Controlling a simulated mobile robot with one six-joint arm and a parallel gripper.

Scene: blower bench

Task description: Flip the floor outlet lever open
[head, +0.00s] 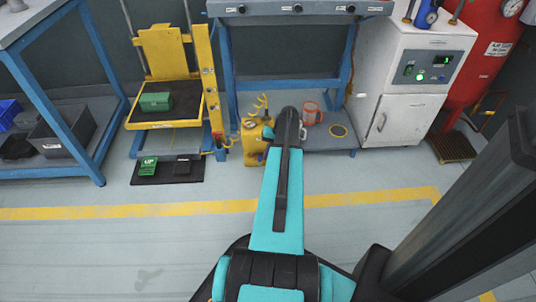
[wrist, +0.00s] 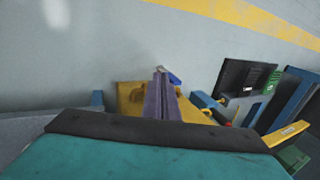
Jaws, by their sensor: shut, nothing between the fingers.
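The floor outlet is a yellow box (head: 253,148) standing on the floor at the front of the blue bench, just left of my arm's far end in the head view. In the wrist view its yellow body (wrist: 130,98) lies behind and around my fingers. A small blue lever (wrist: 175,78) shows just right of my fingertips; a bit of blue also shows on the box's upper right in the head view (head: 268,132). My gripper (wrist: 160,74) is shut and empty, over the box and close to the lever. I cannot tell whether they touch. My arm hides the gripper in the head view.
A yellow lift table (head: 165,124) holding a green case stands to the left, with green and black pedals (head: 165,169) on a mat before it. An orange mug (head: 311,112) sits on the bench's low shelf. A white cabinet (head: 405,100) stands right. The front floor is clear.

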